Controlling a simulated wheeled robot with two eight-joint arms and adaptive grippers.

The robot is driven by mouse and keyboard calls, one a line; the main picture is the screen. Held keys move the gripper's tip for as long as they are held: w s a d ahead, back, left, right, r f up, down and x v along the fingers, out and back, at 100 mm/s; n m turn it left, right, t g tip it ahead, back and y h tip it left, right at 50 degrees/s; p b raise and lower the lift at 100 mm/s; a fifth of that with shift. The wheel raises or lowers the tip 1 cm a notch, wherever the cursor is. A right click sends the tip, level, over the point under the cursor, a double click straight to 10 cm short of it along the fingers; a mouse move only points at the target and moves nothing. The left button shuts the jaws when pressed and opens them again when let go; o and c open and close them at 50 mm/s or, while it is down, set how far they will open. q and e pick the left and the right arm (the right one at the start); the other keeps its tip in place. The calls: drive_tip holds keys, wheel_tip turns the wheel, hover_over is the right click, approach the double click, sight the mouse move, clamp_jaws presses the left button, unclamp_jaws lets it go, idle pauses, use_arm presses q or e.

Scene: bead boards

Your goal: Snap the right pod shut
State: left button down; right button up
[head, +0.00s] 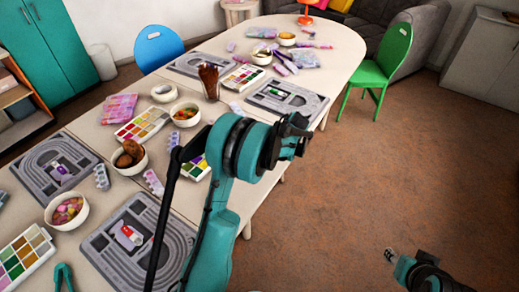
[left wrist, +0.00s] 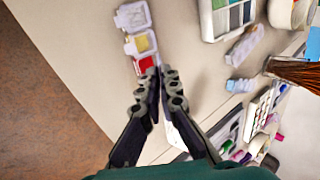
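In the left wrist view a small white pod strip (left wrist: 141,43) lies on the table near its edge. Its compartments show whitish, yellow and red contents, and the ones I can see look uncovered. My left gripper (left wrist: 160,72) has its fingertips close together right beside the red compartment; touching or just above it, I cannot tell. The near part of the strip is hidden by the fingers. In the head view my left gripper (head: 297,136) is at the table's right side, and the arm covers the strip. My right gripper (head: 392,256) is low over the floor, small and partly cut off.
Other small strips (head: 153,181) lie on the table (head: 105,210) among bowls (head: 185,114), paint palettes (head: 141,126) and grey bead boards (head: 288,99). A brush cup (head: 209,82) stands mid-table. A green chair (head: 384,66) stands right of the table. The brown floor (head: 400,170) is clear.

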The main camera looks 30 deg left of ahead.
use_arm(q)
drive_tip(key=y+b, duration=0.1)
drive_tip(key=d+f+y+b, duration=0.1)
drive_tip(key=shift+d+f+y, duration=0.3)
drive_tip(key=shift+y, duration=0.1)
drive_tip(key=y, duration=0.1)
drive_tip(key=d+f+y+b, duration=0.1)
drive_tip(key=shift+s+t+y+b, duration=0.15)
drive_tip(key=shift+t+y+b, duration=0.15)
drive_tip(key=shift+t, duration=0.1)
drive_tip(key=y, duration=0.1)
drive_tip(key=f+y, duration=0.1)
drive_tip(key=y, duration=0.1)
drive_tip(key=shift+d+f+t, duration=0.25)
drive_tip(key=shift+f+t, duration=0.05)
drive_tip(key=shift+f, duration=0.05)
drive_tip(key=shift+s+f+t+y, duration=0.15)
drive_tip(key=shift+f+y, duration=0.2)
drive_tip(key=shift+y, duration=0.4)
drive_tip(key=shift+w+f+t+y, duration=0.15)
drive_tip(key=shift+f+y, duration=0.2)
drive_tip(key=shift+y, duration=0.4)
drive_tip(key=shift+s, duration=0.1)
drive_tip(key=c, duration=1.8)
unclamp_jaws()
drive_tip(key=shift+f, duration=0.1)
drive_tip(key=shift+o, duration=0.2)
